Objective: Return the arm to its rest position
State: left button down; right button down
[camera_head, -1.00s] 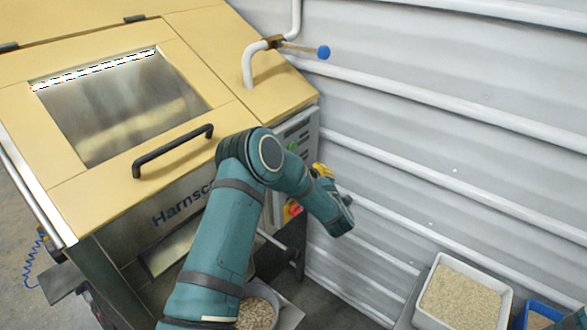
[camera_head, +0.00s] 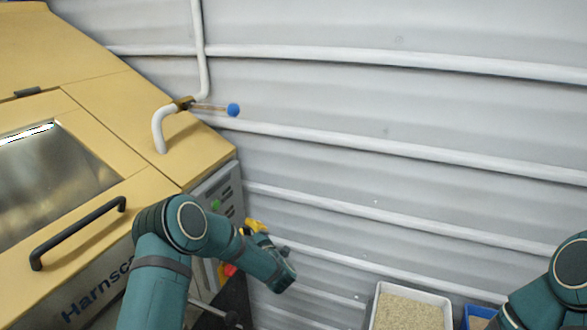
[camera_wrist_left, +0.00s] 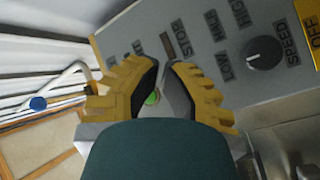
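My left arm (camera_head: 155,285) comes up from the bottom left in the head view and bends to the right at its elbow. The left gripper (camera_head: 255,226) has yellow fingers and is beside the machine's control panel (camera_head: 216,200), partly hidden behind its own wrist. In the left wrist view, the fingertips of the left gripper (camera_wrist_left: 162,63) come close together with only a thin gap and hold nothing. A green button (camera_wrist_left: 152,97) shows beyond them. My right arm (camera_head: 550,290) shows at the right edge of the head view; its gripper is out of frame.
The yellow machine (camera_head: 150,110) with a black handle (camera_head: 78,232) fills the left. A blue-tipped lever (camera_head: 232,110) sticks out near the corrugated wall (camera_head: 400,150). A white tray of grain (camera_head: 410,310) and a blue bin (camera_head: 478,315) stand at the bottom right.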

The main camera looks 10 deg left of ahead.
pick_arm(q)
jog(key=s+d+f+m+g+h, duration=0.3)
jog(key=s+d+f+m+h, duration=0.8)
jog(key=d+f+h, duration=0.25)
jog(key=s+d+f+m+g+h, duration=0.1)
jog(key=s+d+m+g, duration=0.1)
jog(key=s, duration=0.5)
jog(key=s+d+f+m+g+h, duration=0.1)
jog(key=s+d+f+m+g, duration=0.1)
jog(key=s, duration=0.6)
jog(key=s+d+f+m+g+h, duration=0.1)
jog(key=s+d+f+m+g, duration=0.1)
jog(key=s, duration=0.5)
jog(key=d+g, duration=0.1)
jog(key=g, duration=0.1)
jog(key=shift+s+g, duration=0.3)
jog(key=shift+s, duration=0.05)
jog(key=shift+a+h, duration=0.1)
jog(key=shift+h, duration=0.15)
